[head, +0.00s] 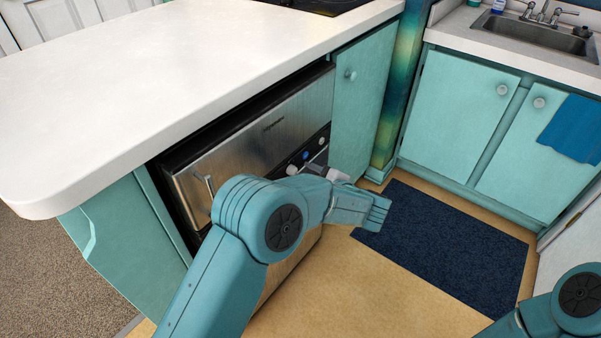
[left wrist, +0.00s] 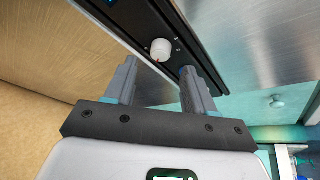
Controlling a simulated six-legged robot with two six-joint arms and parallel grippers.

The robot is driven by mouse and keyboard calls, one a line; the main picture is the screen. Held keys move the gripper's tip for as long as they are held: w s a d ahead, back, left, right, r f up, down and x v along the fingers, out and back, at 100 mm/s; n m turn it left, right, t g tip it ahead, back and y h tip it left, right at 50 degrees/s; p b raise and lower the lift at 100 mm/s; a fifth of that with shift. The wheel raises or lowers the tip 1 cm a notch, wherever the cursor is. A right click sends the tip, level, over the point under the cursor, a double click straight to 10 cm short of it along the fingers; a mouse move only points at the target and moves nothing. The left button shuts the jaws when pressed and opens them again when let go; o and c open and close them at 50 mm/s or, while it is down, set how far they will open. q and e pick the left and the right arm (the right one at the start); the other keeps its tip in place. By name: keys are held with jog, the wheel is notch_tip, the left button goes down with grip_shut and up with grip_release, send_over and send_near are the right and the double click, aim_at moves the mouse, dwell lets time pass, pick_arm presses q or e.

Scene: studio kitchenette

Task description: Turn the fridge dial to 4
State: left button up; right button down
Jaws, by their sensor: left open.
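The fridge (head: 235,135) has a brushed steel front, set under the white counter. A dark control strip on it carries several knobs, partly hidden by my left arm in the head view. Contact with the dial cannot be told. The dial's numbers are unreadable. My right gripper is out of view.
The white counter (head: 150,75) overhangs the fridge. A teal cabinet door (head: 360,100) stands right of it. A dark blue mat (head: 450,240) lies on the tan floor. A sink (head: 535,35) and a blue towel (head: 573,130) are at the back right.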

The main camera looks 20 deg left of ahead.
pick_arm(q)
jog(key=p+v, duration=0.2)
jog(key=v, duration=1)
jog(key=shift+s+d, duration=0.1)
jog(key=shift+d, duration=0.1)
